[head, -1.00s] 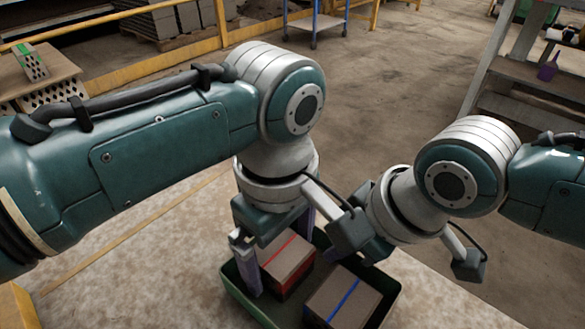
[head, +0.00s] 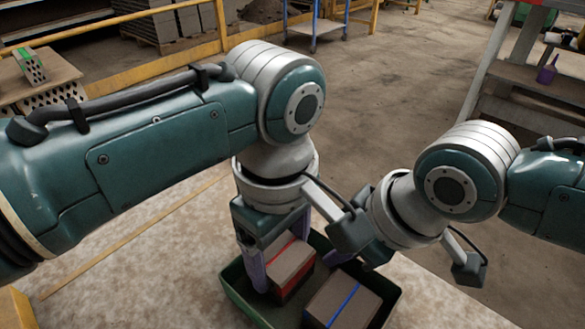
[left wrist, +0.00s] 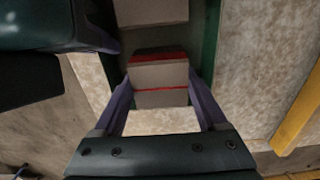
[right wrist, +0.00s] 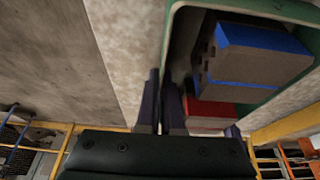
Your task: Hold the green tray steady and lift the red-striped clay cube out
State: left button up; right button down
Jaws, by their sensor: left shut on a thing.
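The green tray (head: 244,298) stands on a pale, mottled surface. The red-striped clay cube (head: 291,264) is in its left compartment area, and also shows in the left wrist view (left wrist: 158,78). My left gripper (head: 280,262) reaches down from above and is shut on this cube, one finger on each side. In the left wrist view both fingers (left wrist: 160,97) flank it. My right gripper (right wrist: 161,104) has its two fingers close together on either side of the tray's wall (right wrist: 170,45).
A blue-striped cube (head: 342,301) sits in the tray to the right of the red-striped one, close to it. My right wrist hangs over the tray's far side. Shelves and a trolley (head: 316,28) stand far back across open floor.

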aim_at(281, 253)
pick_arm(q)
notch_tip(281, 253, up, 10)
jog(key=shift+f, duration=0.15)
pick_arm(e)
jog(key=c, duration=1)
grip_release()
jog(key=shift+r, duration=0.15)
